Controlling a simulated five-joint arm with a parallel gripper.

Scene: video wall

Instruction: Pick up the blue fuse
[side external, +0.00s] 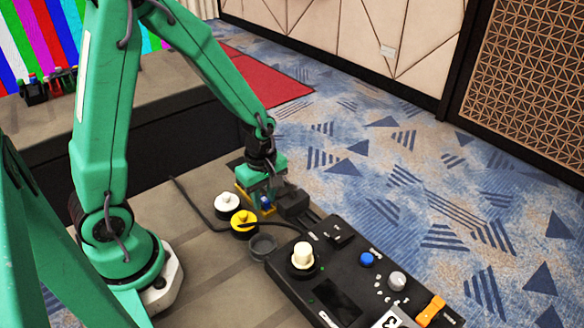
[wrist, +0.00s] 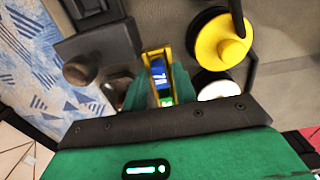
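The blue fuse (wrist: 158,74) stands in a narrow yellow holder (wrist: 147,60) in the wrist view, with a green patch at its lower end. In the side view the fuse (side external: 266,204) is a small blue spot under my gripper. My gripper (side external: 262,196) is low over the holder, pointing down. In the wrist view its green fingers (wrist: 160,93) lie to the left and right of the fuse, close to it. Whether they touch it cannot be told.
A yellow-topped round piece (side external: 244,222) and a white-topped one (side external: 227,203) stand close left of the gripper. A black control panel (side external: 330,265) with knobs is at right front. A dark block (side external: 293,204) is just right of the gripper. A dark round cup (side external: 263,246) lies in front.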

